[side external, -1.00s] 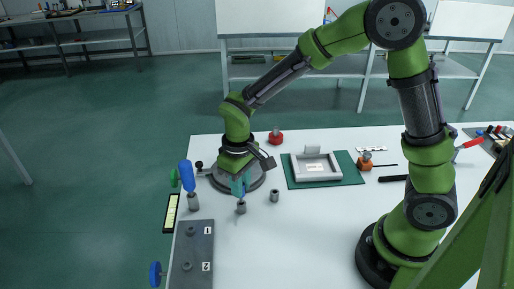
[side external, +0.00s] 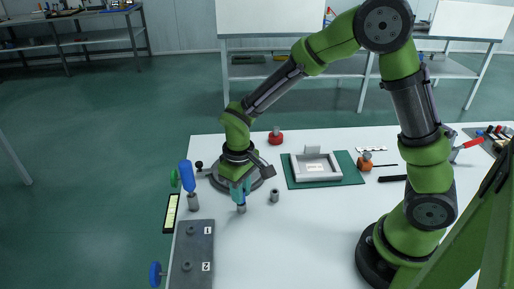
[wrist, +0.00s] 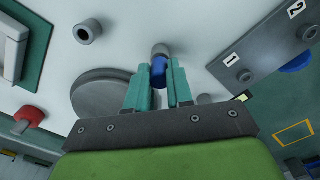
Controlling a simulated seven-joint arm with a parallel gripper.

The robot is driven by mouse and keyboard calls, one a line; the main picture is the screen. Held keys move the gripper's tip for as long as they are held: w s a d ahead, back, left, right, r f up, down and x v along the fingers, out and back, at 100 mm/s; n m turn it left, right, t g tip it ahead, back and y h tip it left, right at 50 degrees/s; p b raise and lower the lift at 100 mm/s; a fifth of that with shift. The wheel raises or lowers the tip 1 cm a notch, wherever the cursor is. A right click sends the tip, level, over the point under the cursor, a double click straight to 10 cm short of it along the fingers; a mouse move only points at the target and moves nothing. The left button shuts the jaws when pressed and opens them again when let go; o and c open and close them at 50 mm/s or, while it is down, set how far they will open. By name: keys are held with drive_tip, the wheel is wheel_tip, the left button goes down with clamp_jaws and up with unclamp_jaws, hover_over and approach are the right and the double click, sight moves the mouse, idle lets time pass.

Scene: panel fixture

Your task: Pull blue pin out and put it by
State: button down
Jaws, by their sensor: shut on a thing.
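My gripper (side external: 240,192) points down over the table, its teal fingers shut on a small blue pin. In the wrist view the blue pin (wrist: 159,74) shows between the fingertips (wrist: 159,88). A grey metal collar (side external: 241,209) is directly below the fingers; it also shows in the wrist view (wrist: 160,50) at the pin's far end. I cannot tell how deep the pin sits in it. A larger blue handle (side external: 187,175) stands upright in another grey collar at the table's left edge.
A grey panel (side external: 184,252) with holes marked 1 and 2 lies at the front left, a blue knob (side external: 155,273) beside it. A loose grey collar (side external: 274,196) is close to my gripper's right. A grey tray (side external: 336,172) lies on a green mat. The front middle table is clear.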

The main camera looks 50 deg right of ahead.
drive_tip(key=shift+f, duration=0.35)
drive_tip(key=c, duration=0.9)
unclamp_jaws()
wheel_tip(320, 180, up, 16)
drive_tip(key=r, duration=0.1)
drive_tip(key=s+d+r+m+t, duration=0.1)
drive_tip(key=s+d+t, duration=0.1)
drive_tip(key=s, duration=0.2)
drive_tip(key=s+d+r+m+t+y, duration=0.1)
drive_tip(key=s+d+m+t, duration=0.1)
drive_tip(key=s, duration=0.2)
drive_tip(key=s+d+r+m+t+y, duration=0.1)
drive_tip(key=s+d+m+t, duration=0.1)
drive_tip(key=s, duration=0.3)
drive_tip(key=shift+d+r+t, duration=0.25)
drive_tip(key=shift+d+t, duration=0.15)
drive_tip(key=shift+t, duration=0.2)
